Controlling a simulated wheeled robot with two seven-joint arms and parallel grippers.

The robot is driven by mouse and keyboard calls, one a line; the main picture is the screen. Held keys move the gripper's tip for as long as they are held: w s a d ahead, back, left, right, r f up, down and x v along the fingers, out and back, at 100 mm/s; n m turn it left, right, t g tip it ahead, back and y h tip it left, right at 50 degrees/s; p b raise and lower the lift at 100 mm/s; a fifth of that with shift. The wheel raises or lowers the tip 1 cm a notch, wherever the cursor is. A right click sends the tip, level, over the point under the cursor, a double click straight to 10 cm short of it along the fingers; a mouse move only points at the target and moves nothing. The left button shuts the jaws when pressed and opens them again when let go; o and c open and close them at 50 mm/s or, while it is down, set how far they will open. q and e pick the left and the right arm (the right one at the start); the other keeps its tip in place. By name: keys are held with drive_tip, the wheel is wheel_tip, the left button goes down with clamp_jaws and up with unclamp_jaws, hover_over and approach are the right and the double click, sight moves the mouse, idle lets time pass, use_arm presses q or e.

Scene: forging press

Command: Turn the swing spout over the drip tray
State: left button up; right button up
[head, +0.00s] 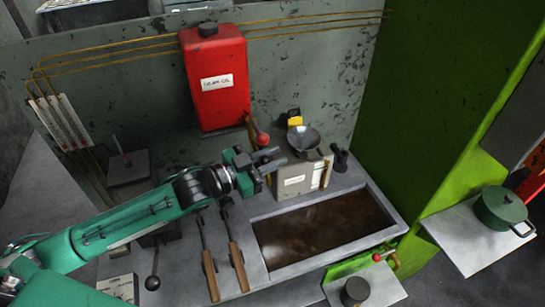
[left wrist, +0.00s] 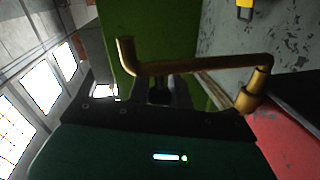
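The swing spout (left wrist: 205,64) is a bent brass pipe in the left wrist view. It runs from a brass joint beside the red tank across to an upturned end at left. In the head view only a small brass piece (head: 250,128) shows under the red gear oil tank (head: 213,95), beside a red knob. My left gripper (head: 277,159) is just below that knob, its two dark fingers apart with nothing seen between them. In the left wrist view the spout crosses at its fingertips; contact is unclear. A tray (head: 385,201) of brown liquid lies to the right. My right gripper is out of view.
A grey box with a metal funnel (head: 304,138) stands close to the right of my left gripper. Two wooden-handled tools (head: 238,267) lie below it. A green cabinet (head: 440,110) rises at right, with a green pot (head: 500,208) on a shelf.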

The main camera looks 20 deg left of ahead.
use_arm(q)
drive_tip(key=o, duration=0.4)
drive_tip(key=shift+o, duration=0.2)
drive_tip(key=shift+s+a+f, duration=0.1)
drive_tip(key=shift+s+a, duration=0.15)
drive_tip(key=b+v, duration=0.5)
drive_tip(key=v, duration=0.8)
drive_tip(key=shift+s+a, duration=0.1)
idle(0.3)
